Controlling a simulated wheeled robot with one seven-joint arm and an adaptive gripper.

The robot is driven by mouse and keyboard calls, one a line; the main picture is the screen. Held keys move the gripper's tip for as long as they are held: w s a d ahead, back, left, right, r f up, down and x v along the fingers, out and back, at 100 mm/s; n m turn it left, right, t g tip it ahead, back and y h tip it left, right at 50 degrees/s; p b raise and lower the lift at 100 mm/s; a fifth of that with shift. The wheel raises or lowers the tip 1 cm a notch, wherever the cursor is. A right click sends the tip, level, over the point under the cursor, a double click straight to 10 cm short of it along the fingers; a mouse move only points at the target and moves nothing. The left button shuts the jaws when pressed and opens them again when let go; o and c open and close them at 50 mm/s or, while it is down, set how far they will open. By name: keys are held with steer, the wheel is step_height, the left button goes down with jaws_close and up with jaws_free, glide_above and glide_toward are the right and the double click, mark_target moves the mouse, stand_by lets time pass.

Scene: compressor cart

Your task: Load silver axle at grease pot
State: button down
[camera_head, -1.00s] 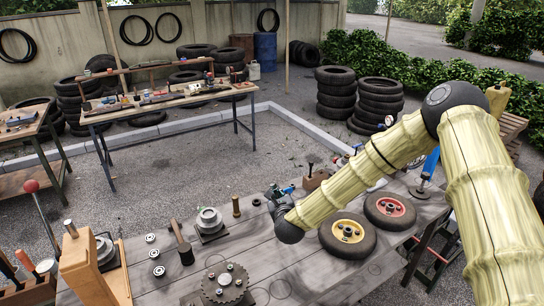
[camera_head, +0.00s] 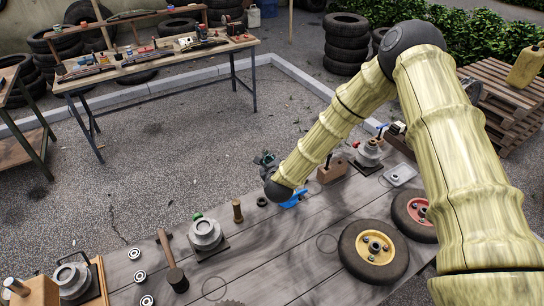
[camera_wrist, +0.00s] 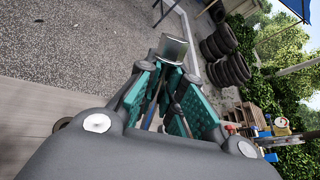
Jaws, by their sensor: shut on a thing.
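My gripper (camera_wrist: 172,72) is shut on a silver metallic piece (camera_wrist: 173,48), which looks like the silver axle; it sticks out past the teal finger pads in the wrist view. Its far end points over the gravel. In the head view my gripper (camera_head: 267,158) is small and dark at the arm's end, beyond the bench's far edge, and the held piece is hard to make out there. I cannot tell for sure which thing is the grease pot. A grey round fixture (camera_head: 206,232) and another round one (camera_head: 368,153) stand on the bench (camera_head: 290,245).
A brass cylinder (camera_head: 237,211), a mallet (camera_head: 173,265) and a blue item (camera_head: 292,200) are on the bench. Yellow-hubbed (camera_head: 374,248) and red-hubbed (camera_head: 415,212) wheels lie at the right. A second table (camera_head: 150,62) stands across open gravel.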

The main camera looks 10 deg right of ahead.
steer(key=shift+h, duration=0.3)
steer(key=f, duration=0.1)
steer(key=s+d+f+b, duration=0.1)
steer(key=f, duration=0.1)
steer(key=d+f, duration=0.1)
steer(key=shift+s+d+f+b, duration=0.15)
steer(key=shift+s+f+b, duration=0.15)
steer(key=shift+s+b, duration=0.05)
steer(key=shift+w+f, duration=0.25)
steer(key=shift+f, duration=0.05)
steer(key=shift+s+r, duration=0.15)
steer(key=shift+r, duration=0.05)
steer(key=shift+f+b, duration=0.6)
steer(key=shift+f, duration=0.15)
stand_by(0.6)
steer(key=shift+b, duration=0.4)
stand_by(2.3)
